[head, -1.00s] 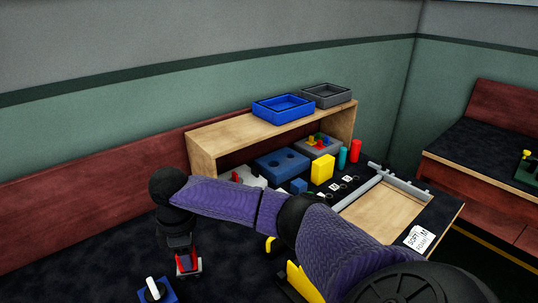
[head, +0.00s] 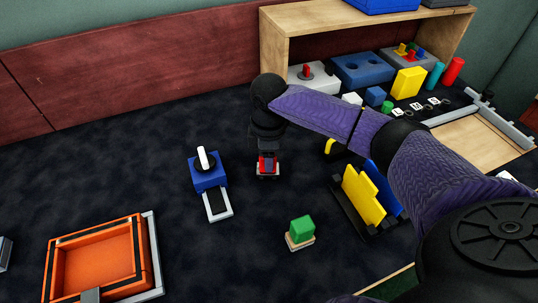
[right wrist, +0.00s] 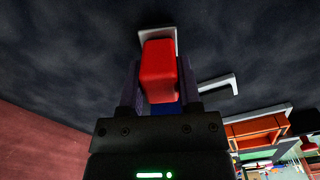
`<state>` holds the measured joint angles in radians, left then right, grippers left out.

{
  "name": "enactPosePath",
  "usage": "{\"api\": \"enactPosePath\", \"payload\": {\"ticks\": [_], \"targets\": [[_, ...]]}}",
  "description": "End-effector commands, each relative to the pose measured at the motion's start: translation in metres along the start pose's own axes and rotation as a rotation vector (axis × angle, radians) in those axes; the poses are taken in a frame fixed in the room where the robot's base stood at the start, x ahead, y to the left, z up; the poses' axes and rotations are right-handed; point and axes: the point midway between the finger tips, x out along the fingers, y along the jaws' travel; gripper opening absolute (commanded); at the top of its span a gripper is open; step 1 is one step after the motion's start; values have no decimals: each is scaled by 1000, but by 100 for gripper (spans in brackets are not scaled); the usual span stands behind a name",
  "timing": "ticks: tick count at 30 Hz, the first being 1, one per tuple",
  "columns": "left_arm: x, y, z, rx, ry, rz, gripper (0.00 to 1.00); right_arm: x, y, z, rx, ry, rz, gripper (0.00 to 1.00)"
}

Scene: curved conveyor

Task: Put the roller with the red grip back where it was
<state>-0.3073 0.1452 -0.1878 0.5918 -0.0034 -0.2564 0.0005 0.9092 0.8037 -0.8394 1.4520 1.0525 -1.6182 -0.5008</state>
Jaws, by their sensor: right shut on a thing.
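The roller's red grip (head: 268,166) shows below my right gripper (head: 267,152) in the head view. My right gripper is shut on it, with the grip upright between the fingers. In the right wrist view the red grip (right wrist: 158,70) fills the space between the fingertips (right wrist: 160,85), and a pale piece (right wrist: 158,38) shows beyond it. The roller's underside is hidden, and I cannot tell whether it touches the dark table. My left gripper is not in view.
A blue block with a white handle (head: 207,174) and a pale frame (head: 218,206) stand left of the gripper. A green block (head: 302,229), yellow plates (head: 363,196) and an orange tray (head: 138,228) are nearer. A wooden shelf (head: 272,50) stands behind.

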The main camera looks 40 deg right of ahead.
Motion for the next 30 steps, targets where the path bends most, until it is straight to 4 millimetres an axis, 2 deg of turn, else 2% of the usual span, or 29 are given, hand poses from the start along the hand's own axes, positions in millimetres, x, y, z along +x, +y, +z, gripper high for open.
{"api": "enactPosePath", "payload": {"ticks": [1, 2, 6, 15, 17, 24, 27, 30], "targets": [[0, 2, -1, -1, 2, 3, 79, 1, 0, 0, 0, 0, -1, 0], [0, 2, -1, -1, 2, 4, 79, 1, 0, 0, 0, 0, -1, 50], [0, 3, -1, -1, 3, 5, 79, 1, 0, 0, 0, 0, 0, 79], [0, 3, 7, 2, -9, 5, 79, -2, 0, 0, 0, 0, 1, 79], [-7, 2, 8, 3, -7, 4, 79, -13, 0, 0, 0, 2, 3, 79], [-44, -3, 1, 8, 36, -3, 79, -85, 0, 0, 0, 5, 4, 79], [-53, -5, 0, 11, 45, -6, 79, -106, 0, 0, 0, 4, 3, 79], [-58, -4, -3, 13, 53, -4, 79, -118, 0, 0, 0, 2, 1, 79]]}}
